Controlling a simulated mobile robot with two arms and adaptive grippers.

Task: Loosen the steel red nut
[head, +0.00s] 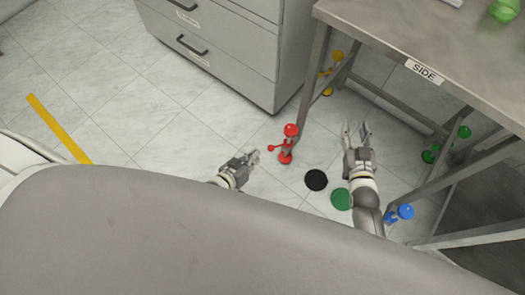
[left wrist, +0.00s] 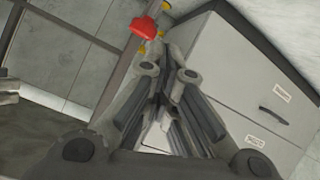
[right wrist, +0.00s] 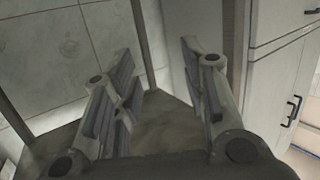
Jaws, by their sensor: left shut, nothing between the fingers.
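A red fitting (head: 291,131) with a round knob, a side handle and a lower red part is on the table's near-left leg. A red part also shows at the top of the left wrist view (left wrist: 147,27). I cannot tell which red part is the nut. My left gripper (head: 254,156) is shut and empty, just left of the red fitting and apart from it. Its fingers (left wrist: 172,75) are close together in the left wrist view. My right gripper (head: 356,129) is open and empty, right of the red fitting, in front of the table.
The steel table (head: 400,45) has a SIDE label and yellow (head: 337,56), green (head: 463,132) and blue (head: 405,212) fittings on its other legs. A grey drawer cabinet (head: 225,45) stands behind. A black disc (head: 316,180) and green disc (head: 341,199) lie on the floor.

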